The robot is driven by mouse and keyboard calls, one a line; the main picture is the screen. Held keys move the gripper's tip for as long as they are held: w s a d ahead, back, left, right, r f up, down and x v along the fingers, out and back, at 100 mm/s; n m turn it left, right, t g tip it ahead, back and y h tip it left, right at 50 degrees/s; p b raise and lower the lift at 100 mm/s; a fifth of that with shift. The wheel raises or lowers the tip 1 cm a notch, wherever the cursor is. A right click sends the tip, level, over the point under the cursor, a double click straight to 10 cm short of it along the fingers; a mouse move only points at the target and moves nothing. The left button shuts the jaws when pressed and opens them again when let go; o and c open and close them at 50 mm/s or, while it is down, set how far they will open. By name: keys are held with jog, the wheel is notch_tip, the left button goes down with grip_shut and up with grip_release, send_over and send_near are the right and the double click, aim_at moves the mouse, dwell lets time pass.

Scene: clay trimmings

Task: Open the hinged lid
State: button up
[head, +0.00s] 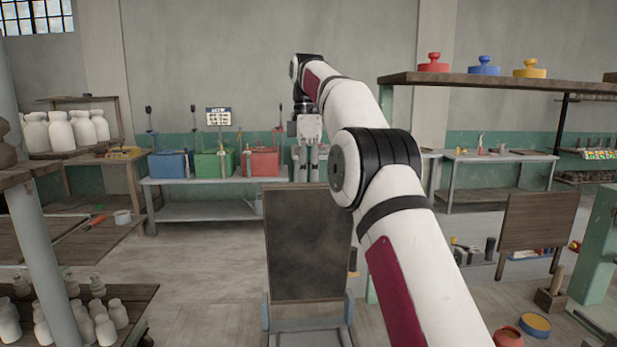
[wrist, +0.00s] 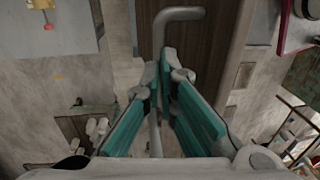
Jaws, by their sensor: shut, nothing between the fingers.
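A dark brown upright panel (head: 308,240) stands in a blue-grey frame in the head view, in front of my arm. It looks like a lid or board standing on edge; I cannot tell whether it is the hinged lid. In the wrist view a brown board (wrist: 190,55) lies beyond a bent grey bar (wrist: 182,14), which runs down behind my fingers. My gripper (head: 307,176) points down above the panel's top edge in the head view. Its teal-padded fingers (wrist: 166,65) are shut and empty. Whether they touch the bar cannot be told.
Blue (head: 168,164), green (head: 214,163) and red (head: 264,162) bins stand on a back bench with upright levers. A shelf (head: 500,84) with knobbed coloured pieces is at the right. White jars (head: 62,131) fill the left shelves. Open floor (head: 190,265) lies left of the panel.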

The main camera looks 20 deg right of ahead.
jog(key=o, duration=0.6)
jog(key=f, duration=0.3)
jog(key=shift+w+d+f+g, duration=0.2)
jog(key=shift+w+d+g, duration=0.1)
jog(key=shift+g, duration=0.1)
jog(key=o, duration=1.2)
jog(key=shift+w+f, duration=0.2)
jog(key=shift+w, duration=0.05)
jog(key=shift+c, duration=0.2)
jog(key=shift+r, duration=0.1)
jog(key=shift+s+a+r, duration=0.1)
jog(key=shift+s, duration=0.05)
jog(key=shift+c, duration=0.4)
